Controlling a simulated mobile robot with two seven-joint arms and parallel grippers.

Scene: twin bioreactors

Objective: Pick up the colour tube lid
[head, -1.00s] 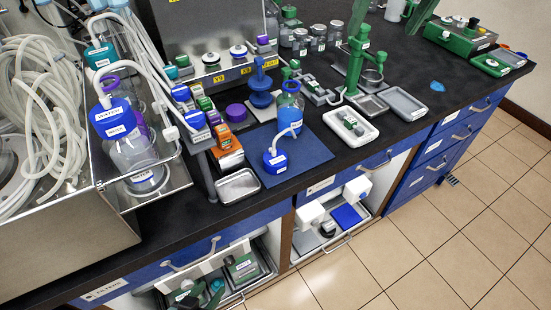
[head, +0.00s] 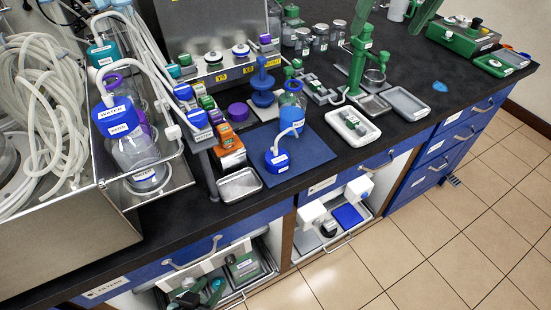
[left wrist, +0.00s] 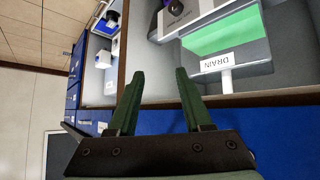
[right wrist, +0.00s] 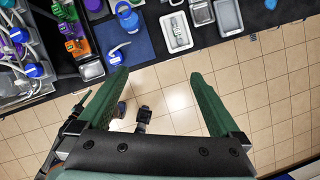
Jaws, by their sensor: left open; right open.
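The colour tube lid, a blue cap with a white tube rising from it, stands on a dark blue mat (head: 312,172) on the black bench; I take the blue lid (head: 277,161) to be it. It also shows in the right wrist view (right wrist: 115,57). A bottle with blue liquid (head: 291,115) stands just behind it. My right gripper (right wrist: 157,75) is open and empty, with floor between its fingers, in front of the bench and apart from the lid. My left gripper (left wrist: 158,72) is open and empty, low by the cabinet front, away from the lid.
A metal tray (head: 239,185) lies left of the mat. A white tray (head: 352,127) lies to its right. Orange boxes (head: 229,150) and a tube rack crowd the left side. Below the bench is an open compartment with a drain label (left wrist: 216,62). The floor in front is clear.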

